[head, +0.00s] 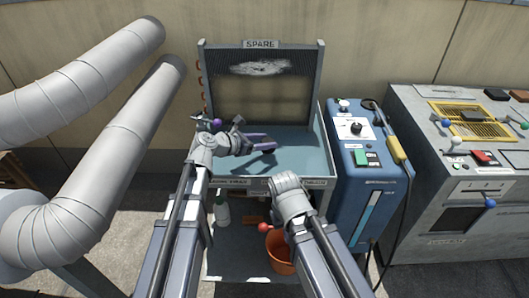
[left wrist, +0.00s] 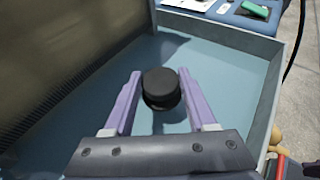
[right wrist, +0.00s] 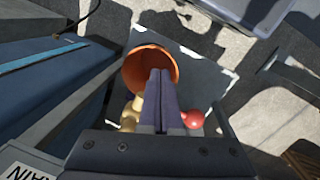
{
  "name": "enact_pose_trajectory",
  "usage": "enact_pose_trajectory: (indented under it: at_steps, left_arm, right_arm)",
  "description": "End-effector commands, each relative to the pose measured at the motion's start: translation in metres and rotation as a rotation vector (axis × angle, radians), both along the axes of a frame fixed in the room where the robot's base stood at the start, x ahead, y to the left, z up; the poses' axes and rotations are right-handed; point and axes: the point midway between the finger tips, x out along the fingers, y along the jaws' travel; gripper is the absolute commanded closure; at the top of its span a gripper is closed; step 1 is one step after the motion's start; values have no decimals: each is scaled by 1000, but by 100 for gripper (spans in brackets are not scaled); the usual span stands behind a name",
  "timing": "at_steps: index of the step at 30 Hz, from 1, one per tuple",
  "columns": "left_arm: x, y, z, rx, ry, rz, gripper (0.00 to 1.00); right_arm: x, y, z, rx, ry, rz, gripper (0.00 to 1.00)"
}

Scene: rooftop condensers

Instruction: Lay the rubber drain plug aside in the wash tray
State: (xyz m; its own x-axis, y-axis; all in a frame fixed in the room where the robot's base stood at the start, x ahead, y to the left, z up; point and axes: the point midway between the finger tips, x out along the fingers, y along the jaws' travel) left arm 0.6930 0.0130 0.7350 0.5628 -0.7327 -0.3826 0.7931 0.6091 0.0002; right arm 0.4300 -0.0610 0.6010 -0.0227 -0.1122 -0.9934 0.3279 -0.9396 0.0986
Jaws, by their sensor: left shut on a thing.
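The black round rubber drain plug (left wrist: 161,88) sits between the two purple fingers of my left gripper (left wrist: 160,80) in the left wrist view. That gripper is shut on it. In the head view my left gripper (head: 271,142) is over the blue wash tray (head: 308,160); I cannot make out the plug there. The tray floor also shows in the left wrist view (left wrist: 228,75). I cannot tell whether the plug touches the floor. My right gripper (right wrist: 158,75) has its fingers together with nothing between them, pointing down in front of the stand; its fingers are hidden in the head view.
A finned panel marked SPARE (head: 262,85) stands at the tray's back. An orange bucket (head: 279,252) and a white bottle (head: 222,210) are on the shelf below. A blue machine (head: 365,190) stands close on the right. Big grey ducts (head: 110,150) fill the left.

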Motion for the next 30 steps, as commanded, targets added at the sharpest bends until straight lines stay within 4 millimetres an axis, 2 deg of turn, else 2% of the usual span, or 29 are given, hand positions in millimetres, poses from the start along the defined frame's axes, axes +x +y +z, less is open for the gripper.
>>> enact_pose_trajectory:
  at_steps: [6, 9, 17, 22, 23, 30]
  left_arm:
    - [0, 0, -29, 0, 0, 0, 98]
    - [0, 0, -37, 0, 0, 0, 98]
    - [0, 0, -35, 0, 0, 0, 98]
    - [0, 0, -40, 0, 0, 0, 98]
    - [0, 0, -39, 0, 0, 0, 41]
    - [0, 0, -38, 0, 0, 0, 14]
  right_arm:
    - [0, -1, -29, -4, -1, 1, 100]
    - [0, -1, -37, -6, -2, 2, 100]
    - [1, -1, -35, -7, -2, 2, 100]
    - [1, -1, -40, -7, -2, 2, 100]
    - [1, -1, -39, -7, -2, 2, 100]
    - [1, -1, -38, -7, -2, 2, 100]
